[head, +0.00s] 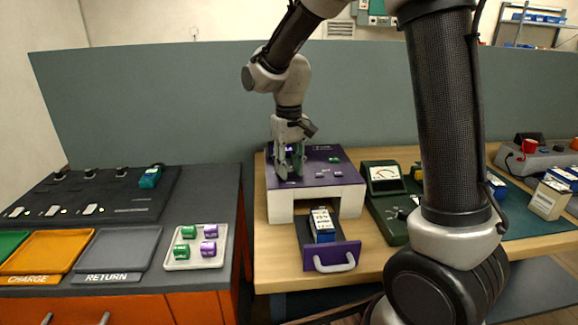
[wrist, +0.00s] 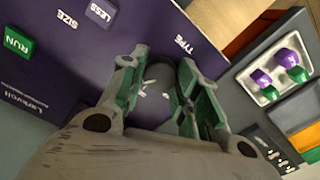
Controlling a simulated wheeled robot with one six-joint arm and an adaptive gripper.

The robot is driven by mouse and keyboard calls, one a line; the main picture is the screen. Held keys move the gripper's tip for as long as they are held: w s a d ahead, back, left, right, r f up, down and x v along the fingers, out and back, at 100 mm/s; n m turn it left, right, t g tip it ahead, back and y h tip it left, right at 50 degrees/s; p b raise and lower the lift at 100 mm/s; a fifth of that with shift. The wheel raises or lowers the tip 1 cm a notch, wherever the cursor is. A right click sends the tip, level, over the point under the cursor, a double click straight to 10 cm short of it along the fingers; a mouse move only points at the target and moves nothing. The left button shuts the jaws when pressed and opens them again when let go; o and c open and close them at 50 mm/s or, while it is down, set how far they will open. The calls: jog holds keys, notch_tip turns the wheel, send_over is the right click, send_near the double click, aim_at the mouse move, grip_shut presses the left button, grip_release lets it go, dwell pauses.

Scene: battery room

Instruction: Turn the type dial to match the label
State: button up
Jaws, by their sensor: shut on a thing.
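The purple-topped machine (head: 335,173) stands on the wooden bench. Its top panel shows in the wrist view (wrist: 105,62) with the words SIZE, LESS, TYPE and a green RUN button (wrist: 18,42). My gripper (head: 290,172) points down onto the left part of that panel. In the wrist view its green-lined fingers (wrist: 158,68) are closed on the dark type dial (wrist: 160,76), beside the word TYPE. The fingers partly hide the dial, so its setting cannot be read. A blue battery with a white label (head: 322,222) sits in the open drawer (head: 318,258); the label print is too small to read.
A white tray (head: 198,262) with green and purple blocks lies on the dark left bench, near the orange CHARGE tray (head: 45,251) and grey RETURN tray (head: 120,249). A green meter box (head: 385,180) stands right of the machine. A teal divider rises behind.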

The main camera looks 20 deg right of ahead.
aim_at(289, 168)
jog(key=shift+m, duration=2.1)
jog(key=o, duration=1)
notch_tip(289, 168, up, 12)
jog(key=shift+w, duration=0.1)
